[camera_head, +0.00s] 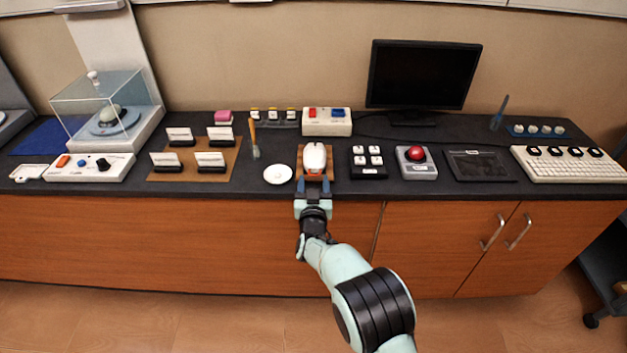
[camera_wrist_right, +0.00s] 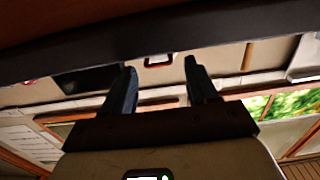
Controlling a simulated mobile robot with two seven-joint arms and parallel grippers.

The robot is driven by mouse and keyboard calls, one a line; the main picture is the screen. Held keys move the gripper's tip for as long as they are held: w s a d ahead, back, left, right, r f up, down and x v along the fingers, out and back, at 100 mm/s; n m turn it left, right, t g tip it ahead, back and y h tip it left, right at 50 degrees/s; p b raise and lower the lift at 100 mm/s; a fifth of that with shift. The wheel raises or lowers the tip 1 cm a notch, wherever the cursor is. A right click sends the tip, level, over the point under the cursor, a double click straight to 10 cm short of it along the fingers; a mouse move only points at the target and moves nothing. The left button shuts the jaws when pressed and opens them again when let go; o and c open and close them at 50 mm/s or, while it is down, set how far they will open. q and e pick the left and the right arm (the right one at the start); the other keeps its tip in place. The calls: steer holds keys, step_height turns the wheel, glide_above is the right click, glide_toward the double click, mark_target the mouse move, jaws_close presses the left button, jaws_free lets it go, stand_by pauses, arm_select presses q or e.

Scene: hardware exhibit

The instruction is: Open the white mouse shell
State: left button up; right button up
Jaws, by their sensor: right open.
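The white mouse shell (camera_head: 314,157) sits on a small orange-brown board (camera_head: 327,174) near the front edge of the dark counter. My right gripper (camera_head: 313,186) is at the counter's front edge, just in front of the shell, with its two blue-grey fingers pointing at it. In the right wrist view the fingers of my right gripper (camera_wrist_right: 160,82) are spread apart with nothing between them. Whether the fingertips touch the board cannot be told. My left gripper is not in view.
A black block with white keys (camera_head: 368,171) and a grey box with a red button (camera_head: 415,170) stand to the right. The counter edge (camera_wrist_right: 150,32) crosses the right wrist view. A monitor (camera_head: 421,75) stands behind.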

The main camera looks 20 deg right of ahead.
mark_target(315, 158)
steer(key=shift+x, duration=1.2)
steer(key=shift+c, duration=0.3)
jaws_close()
